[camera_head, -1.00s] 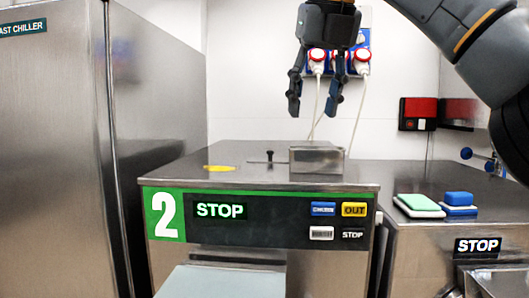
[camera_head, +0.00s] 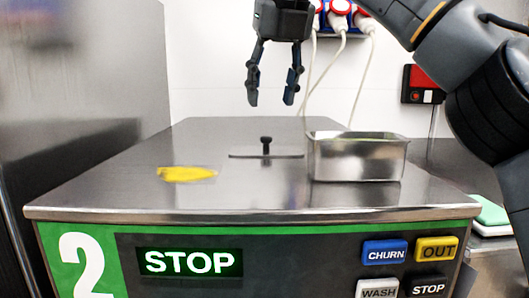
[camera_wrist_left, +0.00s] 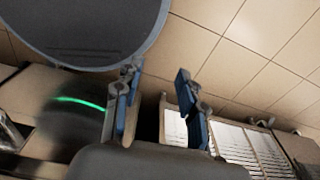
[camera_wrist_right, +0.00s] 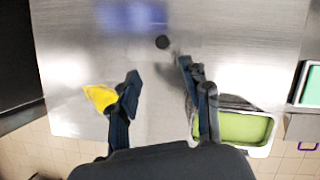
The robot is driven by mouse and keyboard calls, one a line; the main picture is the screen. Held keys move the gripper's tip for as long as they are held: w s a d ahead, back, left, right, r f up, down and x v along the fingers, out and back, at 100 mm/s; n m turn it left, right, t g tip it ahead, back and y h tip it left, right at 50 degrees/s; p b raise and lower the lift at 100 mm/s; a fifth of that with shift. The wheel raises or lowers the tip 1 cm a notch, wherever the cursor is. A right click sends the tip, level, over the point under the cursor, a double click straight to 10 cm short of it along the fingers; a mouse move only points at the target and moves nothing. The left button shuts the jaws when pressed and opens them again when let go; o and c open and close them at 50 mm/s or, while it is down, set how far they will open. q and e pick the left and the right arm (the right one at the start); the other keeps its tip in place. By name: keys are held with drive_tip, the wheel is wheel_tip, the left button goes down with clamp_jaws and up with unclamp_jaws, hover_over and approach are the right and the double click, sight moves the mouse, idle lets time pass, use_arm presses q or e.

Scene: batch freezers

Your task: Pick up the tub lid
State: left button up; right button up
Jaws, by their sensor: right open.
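The tub lid (camera_head: 250,155) is a flat metal plate with an upright black knob, lying on the steel top of the machine, just left of the metal tub (camera_head: 357,160). Its black knob shows in the right wrist view (camera_wrist_right: 162,42), where the plate's edges blend into the steel. My right gripper (camera_head: 274,102) is open and empty, pointing down above the lid and apart from it. In its wrist view the knob lies beyond the fingertips, between their lines. My left gripper (camera_wrist_left: 155,80) is open and empty in its wrist view, away from the lid.
The tub, with green contents (camera_wrist_right: 243,127), stands close beside the lid. A yellow patch (camera_head: 187,174) lies on the machine top (camera_head: 120,190) to the left. A green-topped pad (camera_head: 489,212) lies at the lower right. Plugs with white cables hang on the back wall.

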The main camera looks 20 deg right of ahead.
sight(267, 137)
drive_tip(key=x, duration=0.4)
drive_tip(key=shift+w+d, duration=0.15)
drive_tip(key=shift+d, duration=0.05)
drive_tip(key=shift+w+f, duration=0.3)
drive_tip(key=shift+f, duration=0.1)
drive_tip(key=p+x, duration=0.1)
drive_tip(key=x, duration=0.3)
drive_tip(key=shift+d+p, duration=0.2)
drive_tip(key=shift+p, duration=0.15)
drive_tip(key=shift+w+f, duration=0.15)
drive_tip(key=shift+f, duration=0.05)
drive_tip(key=shift+a, duration=0.1)
drive_tip(key=c, duration=0.3)
use_arm(q)
drive_tip(key=shift+w+d+r, duration=0.1)
drive_tip(key=shift+w+r, duration=0.6)
drive_tip(key=shift+r, duration=0.05)
use_arm(e)
clamp_jaws()
